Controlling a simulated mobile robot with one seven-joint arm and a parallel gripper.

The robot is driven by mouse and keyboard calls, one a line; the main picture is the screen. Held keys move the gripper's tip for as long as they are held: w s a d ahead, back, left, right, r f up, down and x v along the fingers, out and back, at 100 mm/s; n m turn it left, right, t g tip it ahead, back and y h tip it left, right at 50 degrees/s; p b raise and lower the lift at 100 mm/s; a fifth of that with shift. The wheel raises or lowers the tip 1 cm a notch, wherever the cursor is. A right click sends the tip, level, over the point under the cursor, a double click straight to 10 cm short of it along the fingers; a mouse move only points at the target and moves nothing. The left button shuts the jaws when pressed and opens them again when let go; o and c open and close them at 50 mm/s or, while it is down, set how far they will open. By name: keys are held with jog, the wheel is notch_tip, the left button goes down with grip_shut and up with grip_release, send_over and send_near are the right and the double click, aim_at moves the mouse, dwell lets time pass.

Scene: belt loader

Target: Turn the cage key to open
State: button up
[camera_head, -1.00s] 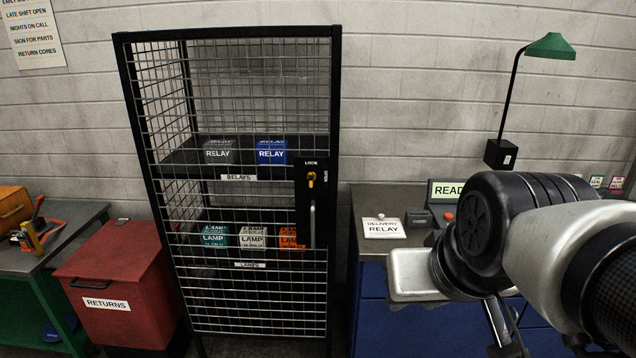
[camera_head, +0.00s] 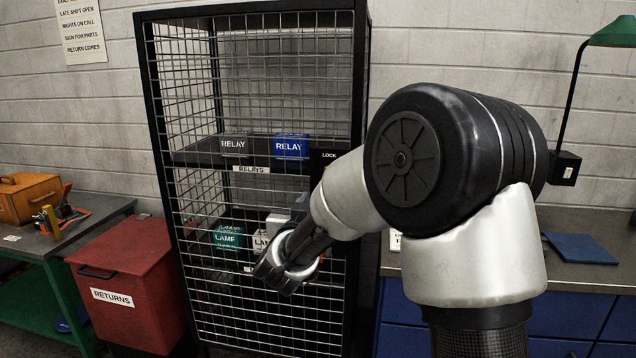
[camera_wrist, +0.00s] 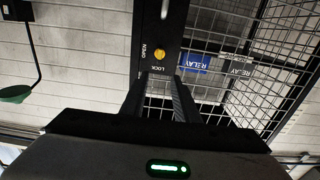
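The wire-mesh cage (camera_head: 263,12) stands in front of me, with its mesh door closed. Its black lock plate shows only at the LOCK label (camera_head: 329,156) in the head view; my arm hides the key there. In the wrist view, which is upside down, the yellow key (camera_wrist: 159,56) sits on the lock plate between the OPEN and LOCK labels. My gripper (camera_wrist: 160,82) is open and empty, its two fingers pointing toward the plate, with the key just beyond the fingertips and apart from them. The key's exact angle is too small to tell.
Inside the cage are a grey relay box (camera_head: 234,146), a blue relay box (camera_head: 291,146) and a teal lamp box (camera_head: 228,238). A red returns bin (camera_head: 130,270) stands left of the cage. A bench with blue drawers (camera_head: 570,318) and a green lamp (camera_head: 612,32) are at the right.

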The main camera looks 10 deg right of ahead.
jog(key=x, duration=1.6)
jog(key=shift+w, duration=0.2)
jog(key=shift+d, duration=0.1)
jog(key=shift+c, duration=0.4)
grip_shut()
